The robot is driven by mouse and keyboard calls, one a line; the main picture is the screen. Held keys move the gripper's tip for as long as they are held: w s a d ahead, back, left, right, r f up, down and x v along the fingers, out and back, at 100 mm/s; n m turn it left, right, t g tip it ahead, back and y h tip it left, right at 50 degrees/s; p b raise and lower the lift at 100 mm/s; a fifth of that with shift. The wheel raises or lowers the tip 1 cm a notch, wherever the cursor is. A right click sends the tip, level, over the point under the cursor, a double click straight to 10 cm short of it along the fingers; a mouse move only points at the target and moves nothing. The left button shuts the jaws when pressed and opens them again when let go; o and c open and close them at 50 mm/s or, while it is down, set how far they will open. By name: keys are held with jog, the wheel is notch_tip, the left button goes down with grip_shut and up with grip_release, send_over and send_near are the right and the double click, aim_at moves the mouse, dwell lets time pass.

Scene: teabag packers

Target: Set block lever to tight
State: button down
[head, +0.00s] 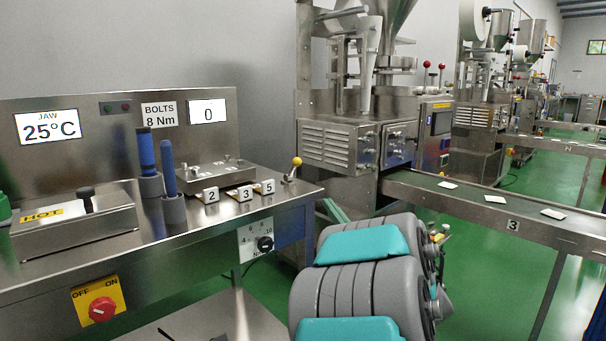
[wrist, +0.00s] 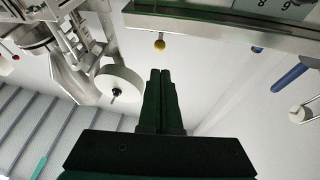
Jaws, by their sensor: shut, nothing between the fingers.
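The lever (head: 293,168) stands at the right end of the steel bench. It is a short stem with a yellow ball on top and leans a little to the right. Left of it sits a low metal block (head: 215,175) with small knobs on top. In the wrist view the yellow ball (wrist: 159,45) is just beyond the fingertips, with a small visible gap. My gripper (wrist: 160,72) has its dark green fingers together with nothing between them. I cannot make out the gripper in the head view. No tight marking is readable by the lever.
Number tags (head: 246,194) stand along the bench edge. Blue-handled tools (head: 168,165) stand in grey holders, and a plate marked HOT (head: 75,222) lies at left. A dial (head: 265,244) is on the bench front. A packing machine (head: 345,140) and conveyor (head: 480,207) stand to the right.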

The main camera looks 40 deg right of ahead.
aim_at(299, 165)
jog(key=p+x, duration=0.1)
jog(key=x, duration=1.3)
jog(key=shift+r, duration=0.1)
jog(key=shift+r, duration=0.1)
